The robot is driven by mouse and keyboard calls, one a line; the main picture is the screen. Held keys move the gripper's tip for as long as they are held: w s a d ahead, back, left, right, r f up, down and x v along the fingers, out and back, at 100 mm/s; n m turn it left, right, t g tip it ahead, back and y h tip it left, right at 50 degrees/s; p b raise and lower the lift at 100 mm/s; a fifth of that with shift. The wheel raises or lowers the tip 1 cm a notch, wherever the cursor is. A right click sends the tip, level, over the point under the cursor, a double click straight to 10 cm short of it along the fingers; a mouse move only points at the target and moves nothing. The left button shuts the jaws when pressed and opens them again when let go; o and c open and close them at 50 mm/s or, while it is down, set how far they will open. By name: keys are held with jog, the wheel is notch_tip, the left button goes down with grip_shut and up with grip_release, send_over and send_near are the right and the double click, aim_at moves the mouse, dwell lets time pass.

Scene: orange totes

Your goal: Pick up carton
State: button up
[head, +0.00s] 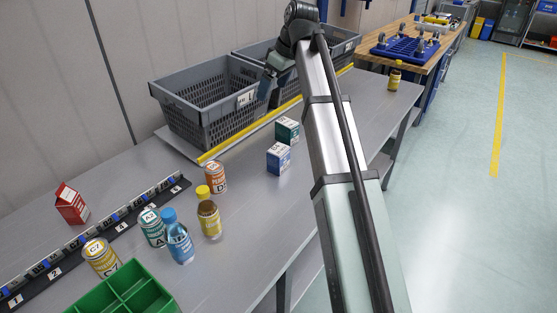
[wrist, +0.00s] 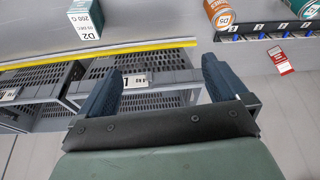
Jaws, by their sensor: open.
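A red carton (head: 71,204) with a gabled top stands on the grey table at the far left, behind the numbered label rail. A small red and white shape (wrist: 281,60) by the rail in the wrist view looks like the same carton. My gripper (head: 270,80) is at the grey crates, far to the right of the red carton. In the wrist view my gripper (wrist: 157,80) has its two blue fingers wide apart with nothing between them.
Grey crates (head: 172,120) stand at the back, with a yellow strip (head: 240,134) before them. A blue-white box (head: 278,158) and a green-white box (head: 287,130) stand mid-table. Cans, bottles (head: 209,217) and a green divided tray (head: 125,293) are at the front left.

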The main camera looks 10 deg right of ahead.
jog(key=s+d, duration=0.1)
jog(key=d, duration=0.3)
send_near(279, 149)
jog(key=shift+m, duration=0.4)
jog(key=shift+x, duration=6.25)
jog(key=c, duration=1.2)
jog(key=shift+o, duration=0.2)
jog(key=shift+r, duration=0.15)
